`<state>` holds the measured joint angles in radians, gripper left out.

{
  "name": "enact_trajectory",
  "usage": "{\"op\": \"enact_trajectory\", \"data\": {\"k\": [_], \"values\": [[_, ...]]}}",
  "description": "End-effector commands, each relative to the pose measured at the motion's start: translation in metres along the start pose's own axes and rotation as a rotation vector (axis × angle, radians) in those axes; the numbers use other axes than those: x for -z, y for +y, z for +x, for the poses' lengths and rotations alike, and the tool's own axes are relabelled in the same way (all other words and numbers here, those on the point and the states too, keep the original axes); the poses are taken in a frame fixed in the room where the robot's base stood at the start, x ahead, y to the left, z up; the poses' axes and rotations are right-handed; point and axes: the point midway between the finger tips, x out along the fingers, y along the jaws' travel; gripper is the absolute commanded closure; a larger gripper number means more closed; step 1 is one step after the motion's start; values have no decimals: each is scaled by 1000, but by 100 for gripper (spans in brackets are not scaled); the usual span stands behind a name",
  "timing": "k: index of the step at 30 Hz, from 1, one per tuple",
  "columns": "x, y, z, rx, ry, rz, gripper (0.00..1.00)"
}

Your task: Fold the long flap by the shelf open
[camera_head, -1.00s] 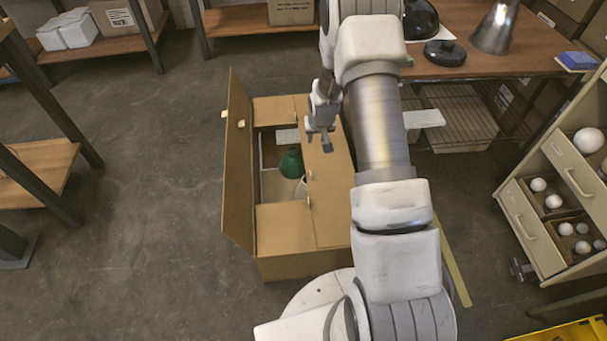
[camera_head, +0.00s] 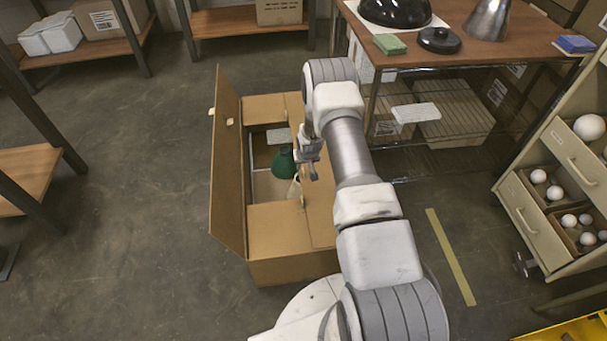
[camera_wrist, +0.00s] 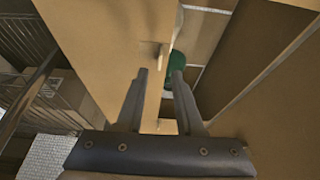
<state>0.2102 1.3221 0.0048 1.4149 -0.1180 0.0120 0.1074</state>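A brown cardboard box stands on the floor with its far left long flap (camera_head: 228,165) standing upright. The long flap by the shelf (camera_head: 320,215) lies about flat over the right part of the opening; my arm hides some of it. It also shows in the wrist view (camera_wrist: 105,35), with a small tab (camera_wrist: 160,55) at its inner edge. My gripper (camera_head: 312,174) is over this flap's inner edge. In the wrist view my gripper (camera_wrist: 160,73) is open, its fingertips apart near that edge; I cannot tell whether they touch it.
Inside the box are a green lamp part (camera_head: 283,162) and a whitish part (camera_head: 294,187). Short flaps (camera_head: 280,225) cover the box ends. A shelf table (camera_head: 470,60) with lamp parts stands at right, a drawer cabinet (camera_head: 535,225) farther right.

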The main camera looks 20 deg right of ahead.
Motion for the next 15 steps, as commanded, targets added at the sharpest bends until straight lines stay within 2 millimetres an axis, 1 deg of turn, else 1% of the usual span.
{"op": "enact_trajectory", "data": {"k": [1,6,9,15], "values": [[-2,0,16,0,0,0,64],[-2,0,45,0,0,0,64],[-1,0,55,0,0,0,64],[0,0,64,0,0,1,64]]}}
